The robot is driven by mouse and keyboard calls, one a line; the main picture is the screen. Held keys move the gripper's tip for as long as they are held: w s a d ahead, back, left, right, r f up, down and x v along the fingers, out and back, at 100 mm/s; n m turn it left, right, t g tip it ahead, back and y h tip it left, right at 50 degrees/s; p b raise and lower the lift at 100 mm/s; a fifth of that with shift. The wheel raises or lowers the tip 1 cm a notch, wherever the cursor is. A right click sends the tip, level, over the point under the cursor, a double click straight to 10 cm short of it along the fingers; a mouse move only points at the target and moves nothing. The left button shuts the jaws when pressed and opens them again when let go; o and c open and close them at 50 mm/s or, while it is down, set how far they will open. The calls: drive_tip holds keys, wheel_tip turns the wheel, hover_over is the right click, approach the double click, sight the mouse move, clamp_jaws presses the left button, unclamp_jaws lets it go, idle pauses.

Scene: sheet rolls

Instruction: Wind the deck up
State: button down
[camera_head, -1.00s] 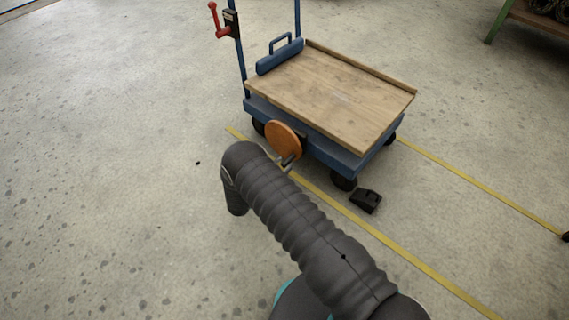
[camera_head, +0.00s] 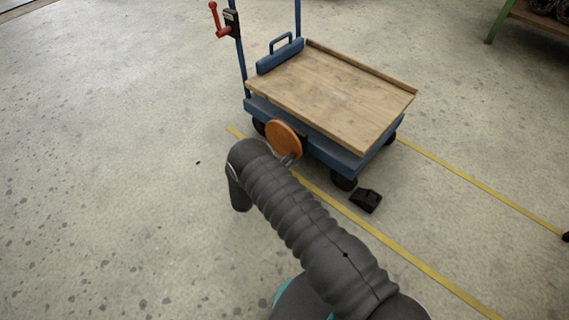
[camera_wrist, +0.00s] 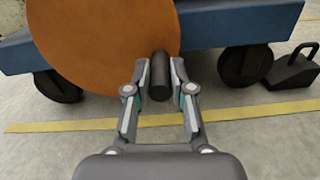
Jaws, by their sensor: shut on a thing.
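The cart's wooden deck (camera_head: 335,95) sits low on a blue frame (camera_head: 335,152). An orange disc (camera_head: 283,138) is on the cart's near side, and it fills the upper left of the wrist view (camera_wrist: 95,45). A dark round handle (camera_wrist: 160,80) stands out at the disc's right edge in that view. My gripper (camera_wrist: 160,68) is shut on this handle, one finger on each side. In the head view my arm hides most of the gripper.
A red crank lever (camera_head: 217,22) is on the cart's blue post. A black wedge-shaped block (camera_head: 366,200) lies by the near wheel (camera_head: 343,181). Yellow floor lines (camera_head: 400,255) run past the cart. The floor at left is clear. A green-legged bench (camera_head: 497,22) stands at top right.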

sight(295, 147)
drive_tip(key=shift+s+d+r+n+b, duration=0.25)
drive_tip(key=shift+d+n+b, duration=0.1)
drive_tip(key=shift+n, duration=0.25)
idle(0.4)
drive_tip(key=shift+r, duration=0.15)
drive_tip(key=shift+d+r+n+b, duration=0.1)
drive_tip(key=shift+r+n+b, duration=0.5)
drive_tip(key=shift+n, duration=0.7)
drive_tip(key=shift+r+n, duration=0.65)
drive_tip(key=shift+n, duration=0.25)
drive_tip(key=shift+w+a+r+n+b, duration=0.15)
drive_tip(key=shift+r+n+b, duration=0.05)
drive_tip(key=shift+r+n, duration=0.2)
drive_tip(key=shift+w+a+r+n+b, duration=0.1)
drive_tip(key=shift+r+n+b, duration=0.15)
drive_tip(key=shift+n, duration=0.25)
